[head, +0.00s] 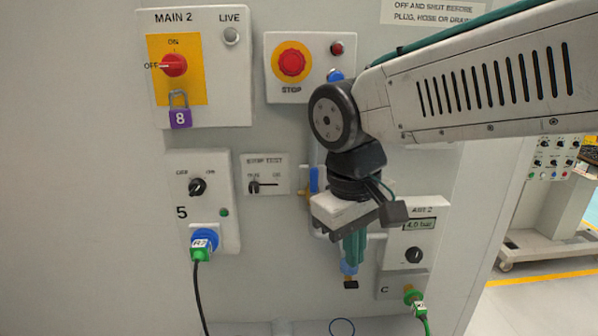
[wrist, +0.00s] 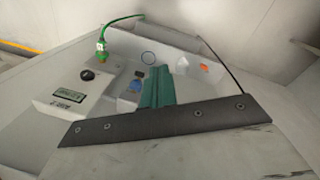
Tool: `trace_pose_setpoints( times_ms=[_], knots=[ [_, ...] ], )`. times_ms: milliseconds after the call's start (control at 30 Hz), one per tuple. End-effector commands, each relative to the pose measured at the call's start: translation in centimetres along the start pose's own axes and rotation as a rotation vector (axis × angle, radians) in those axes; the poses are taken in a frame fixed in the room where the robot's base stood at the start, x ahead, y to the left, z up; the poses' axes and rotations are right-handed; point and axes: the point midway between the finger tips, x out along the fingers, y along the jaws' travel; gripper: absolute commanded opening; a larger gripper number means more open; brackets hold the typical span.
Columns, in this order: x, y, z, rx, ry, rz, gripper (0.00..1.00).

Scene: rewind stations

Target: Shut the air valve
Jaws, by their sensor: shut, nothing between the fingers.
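A blue lever (head: 314,180), which looks like the air valve's handle, stands upright along a pale vertical pipe on the panel. It is left of my wrist, and my arm covers part of the pipe. My gripper (head: 355,250) points down in front of the panel, to the lower right of the lever and apart from it in the picture. Its teal fingers are together and empty; they also show in the wrist view (wrist: 156,82). A blue bowl-like part (head: 349,268) with a black bottom shows just below the fingers. I cannot tell if they touch.
The MAIN 2 switch (head: 173,65) points to OFF, with a purple padlock tag (head: 180,118) below it. A red STOP button (head: 292,62) is above the lever. A green plug (head: 414,297) sits at port C. Socket 5 (head: 204,240) holds a cabled plug.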

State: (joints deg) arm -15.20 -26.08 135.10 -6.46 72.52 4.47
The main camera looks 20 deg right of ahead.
Motion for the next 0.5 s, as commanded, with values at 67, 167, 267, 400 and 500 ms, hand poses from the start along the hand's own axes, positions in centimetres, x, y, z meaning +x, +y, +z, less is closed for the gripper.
trace_pose_setpoints(
  times_ms=[67, 167, 267, 400, 500],
  knots=[
    [-1.1, -0.8, -2.9, -0.016, -0.014, 0.05, 0.0],
    [-2.7, -1.9, -6.5, -0.004, -0.017, 0.123, 0.0],
    [-4.3, -3.4, -10.3, 0.033, -0.002, 0.204, 0.0],
    [-6.8, -5.7, -15.8, 0.136, 0.058, 0.325, 0.0],
    [-9.2, -6.9, -19.3, 0.263, 0.134, 0.405, 0.0]
  ],
)
